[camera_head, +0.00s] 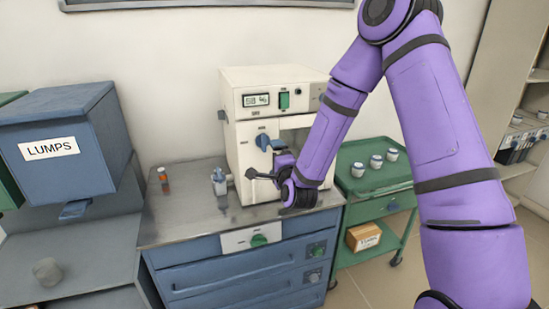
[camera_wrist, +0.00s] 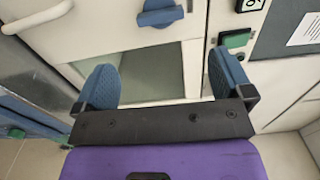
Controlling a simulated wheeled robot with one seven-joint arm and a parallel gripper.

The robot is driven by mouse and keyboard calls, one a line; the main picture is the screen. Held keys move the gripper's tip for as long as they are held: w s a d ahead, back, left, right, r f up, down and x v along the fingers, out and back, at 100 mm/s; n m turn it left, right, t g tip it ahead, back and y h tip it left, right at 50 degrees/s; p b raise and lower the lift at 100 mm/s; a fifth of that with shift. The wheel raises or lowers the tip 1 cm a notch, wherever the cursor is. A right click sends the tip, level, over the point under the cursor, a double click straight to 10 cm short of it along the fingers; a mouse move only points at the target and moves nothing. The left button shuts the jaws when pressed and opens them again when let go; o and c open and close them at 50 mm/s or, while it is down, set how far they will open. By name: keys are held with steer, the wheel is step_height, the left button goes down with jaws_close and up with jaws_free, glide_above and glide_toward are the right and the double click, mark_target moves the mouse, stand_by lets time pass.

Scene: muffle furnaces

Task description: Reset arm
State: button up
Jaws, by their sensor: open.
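My purple arm reaches from the right side of the head view down to the front of a cream muffle furnace (camera_head: 262,105) on a steel-topped blue bench. My gripper (camera_head: 262,174) is in front of the furnace's lower front, partly hidden by my own wrist in the head view. In the wrist view my gripper (camera_wrist: 162,85) is open, its two blue fingers wide apart with nothing between them. Beyond the fingers is a pale front with a blue knob (camera_wrist: 160,12) and a greyish recessed panel or opening (camera_wrist: 150,75).
A small orange bottle (camera_head: 163,178) and a clear dispenser bottle (camera_head: 219,181) stand on the bench top (camera_head: 180,220). A blue "LUMPS" bin (camera_head: 55,120) is at left, with a grey cup (camera_head: 47,271) below it. A green cart (camera_head: 350,183) with several white jars stands at right.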

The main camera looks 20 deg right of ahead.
steer(key=shift+r, duration=0.15)
stand_by(0.4)
steer(key=s+d+r+n+g+y, duration=0.1)
steer(key=s+r+n+g, duration=0.2)
steer(key=s+r+n, duration=0.3)
steer(key=s+r+n+g, duration=0.3)
steer(key=s+r+n, duration=0.15)
steer(key=r, duration=0.35)
steer(key=s+d+r+n+g, duration=0.1)
steer(key=s+r+n+g, duration=0.1)
steer(key=s, duration=0.7)
steer(key=s+d+r+n+g, duration=0.2)
steer(key=s+r+n, duration=0.1)
steer(key=s, duration=0.6)
steer(key=s+d+r+n+g+h, duration=0.1)
steer(key=s+d+r+n+g, duration=0.1)
steer(key=s, duration=0.7)
steer(key=shift+s+d+r+n+g, duration=0.25)
steer(key=shift+s+n+g, duration=0.05)
steer(key=shift+n+g, duration=0.1)
